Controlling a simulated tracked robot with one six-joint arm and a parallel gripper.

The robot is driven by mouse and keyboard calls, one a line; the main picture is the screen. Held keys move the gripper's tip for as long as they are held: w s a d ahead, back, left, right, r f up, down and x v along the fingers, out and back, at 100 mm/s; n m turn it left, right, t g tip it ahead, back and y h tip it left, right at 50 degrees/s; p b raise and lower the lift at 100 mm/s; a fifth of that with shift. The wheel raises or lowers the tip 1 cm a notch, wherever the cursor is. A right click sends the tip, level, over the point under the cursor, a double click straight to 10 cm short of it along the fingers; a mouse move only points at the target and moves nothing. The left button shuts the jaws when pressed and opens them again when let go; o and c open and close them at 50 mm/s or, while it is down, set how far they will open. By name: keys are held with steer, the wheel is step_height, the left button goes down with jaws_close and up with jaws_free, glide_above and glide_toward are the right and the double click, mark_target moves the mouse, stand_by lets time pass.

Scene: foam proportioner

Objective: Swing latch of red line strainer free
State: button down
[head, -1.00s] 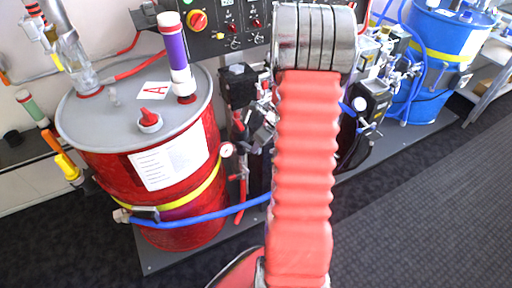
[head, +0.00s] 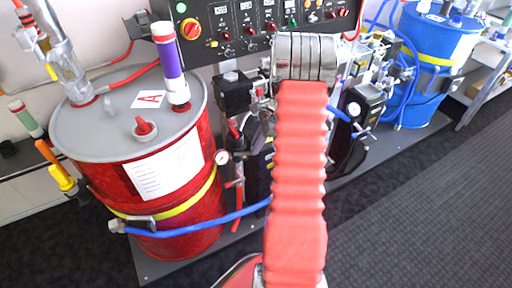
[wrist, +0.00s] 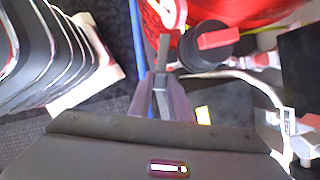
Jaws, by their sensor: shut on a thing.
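In the wrist view my gripper (wrist: 161,82) is shut on a narrow grey bar (wrist: 164,50), which looks like the strainer latch and stands up between the fingertips. Just right of the bar is a dark round fitting (wrist: 203,48) with a red lever, apart from my fingers. I cannot tell surely whether this fitting belongs to the red line strainer. In the head view my red ribbed arm covers the gripper and the latch. Dark fittings with a red handle (head: 235,129) show left of the arm, beside the red drum.
The red drum (head: 190,225) with its blue hose (head: 190,230) stands at left. A black control panel (head: 262,28) is at the back. A blue drum (head: 440,40) and dark pump units (head: 360,105) are at right. The carpet at front right (head: 425,190) is clear.

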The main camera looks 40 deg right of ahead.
steer(key=shift+d, duration=0.1)
stand_by(0.4)
steer(key=c, duration=1.6)
jaws_free()
steer(key=shift+w, duration=0.1)
steer(key=shift+c, duration=0.2)
steer(key=shift+r, duration=0.1)
steer(key=v, duration=1.3)
steer(key=shift+d+r, duration=0.15)
steer(key=shift+r, duration=0.1)
steer(key=shift+n, duration=0.4)
